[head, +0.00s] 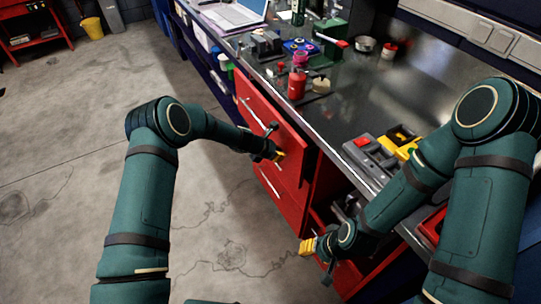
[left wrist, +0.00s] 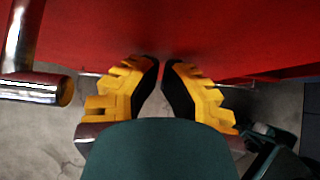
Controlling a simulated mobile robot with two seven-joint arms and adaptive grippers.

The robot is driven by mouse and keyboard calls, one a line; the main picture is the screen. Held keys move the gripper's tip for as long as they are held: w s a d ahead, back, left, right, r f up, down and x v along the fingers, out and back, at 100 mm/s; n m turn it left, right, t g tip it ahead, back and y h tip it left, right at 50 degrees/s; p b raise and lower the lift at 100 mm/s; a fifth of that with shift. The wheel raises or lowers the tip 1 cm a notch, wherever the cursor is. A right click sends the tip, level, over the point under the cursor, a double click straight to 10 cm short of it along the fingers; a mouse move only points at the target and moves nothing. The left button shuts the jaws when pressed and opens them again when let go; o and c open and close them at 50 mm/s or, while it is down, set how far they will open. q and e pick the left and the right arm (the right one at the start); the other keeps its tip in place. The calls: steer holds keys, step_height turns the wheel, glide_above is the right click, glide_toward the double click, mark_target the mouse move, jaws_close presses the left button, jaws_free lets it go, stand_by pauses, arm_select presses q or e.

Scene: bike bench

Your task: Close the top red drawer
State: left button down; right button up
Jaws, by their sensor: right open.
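The red drawer cabinet stands under the bench, and its top red drawer (head: 262,108) has a long metal handle. The drawer front stands out past the bench edge. My left gripper (head: 279,155) is at the right part of the red front. In the left wrist view, its yellow fingers (left wrist: 160,62) point at the red drawer face (left wrist: 220,30), with a narrow gap between the tips. Contact is not clear. A metal handle (left wrist: 35,88) shows at the left there. My right gripper (head: 308,246) is open and low, beside the lower part of the cabinet.
The bench top (head: 345,95) holds a laptop (head: 237,14), a red bottle (head: 297,84), a green vise-like tool (head: 330,35) and a grey and yellow tool tray (head: 370,152). A lower red drawer (head: 348,277) stands open near my right gripper. The concrete floor at left is clear.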

arm_select(q)
steer(key=shift+w+d, duration=0.45)
steer(key=shift+d, duration=0.2)
arm_select(e)
steer(key=shift+w+d+r, duration=0.1)
steer(key=shift+w+d, duration=0.1)
steer(key=shift+d, duration=0.1)
arm_select(q)
steer(key=shift+a, duration=0.15)
